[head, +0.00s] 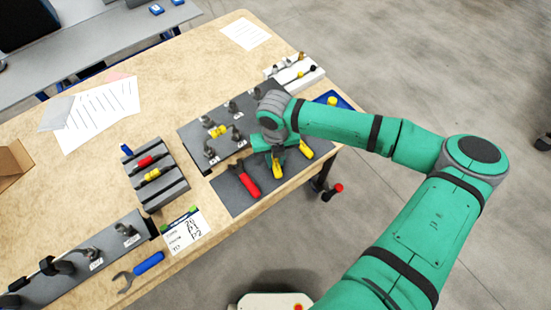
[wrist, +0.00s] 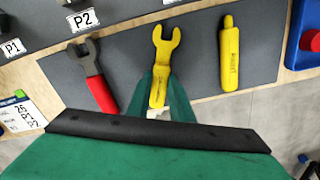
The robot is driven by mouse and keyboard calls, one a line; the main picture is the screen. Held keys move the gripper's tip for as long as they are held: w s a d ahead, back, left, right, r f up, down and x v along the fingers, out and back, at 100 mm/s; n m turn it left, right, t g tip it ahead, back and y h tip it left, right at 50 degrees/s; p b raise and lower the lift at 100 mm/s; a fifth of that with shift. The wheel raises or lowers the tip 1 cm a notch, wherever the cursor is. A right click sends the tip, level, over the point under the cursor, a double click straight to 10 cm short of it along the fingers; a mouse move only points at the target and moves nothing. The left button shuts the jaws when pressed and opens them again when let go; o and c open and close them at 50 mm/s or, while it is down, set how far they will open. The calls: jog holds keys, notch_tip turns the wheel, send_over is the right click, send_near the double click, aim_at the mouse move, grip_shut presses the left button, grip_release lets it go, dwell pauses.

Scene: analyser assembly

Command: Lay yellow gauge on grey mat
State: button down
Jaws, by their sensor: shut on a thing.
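The yellow gauge (head: 278,168), an all-yellow tool with a forked end, is in my gripper (head: 275,150). In the wrist view the fork of the gauge (wrist: 165,45) points away from me, and my fingertips (wrist: 158,98) close on its handle. It is over the grey mat (head: 232,196), between a red-handled wrench (head: 247,184) and a yellow pen-shaped tool (head: 306,148). Both of those lie on the mat (wrist: 125,50). I cannot tell whether the gauge touches the mat. My gripper hides part of its handle.
A dark plate with labelled posts (head: 190,128) stands just behind the mat. A blue tray (head: 343,101) is at the right table edge. A rack with red and yellow parts (head: 165,190) and a label card (head: 187,231) are to the left. The mat is near the table's front edge.

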jog(key=shift+f, duration=0.4)
jog(key=c, duration=1.5)
grip_release()
notch_tip(320, 180, up, 11)
jog(key=shift+f, duration=0.1)
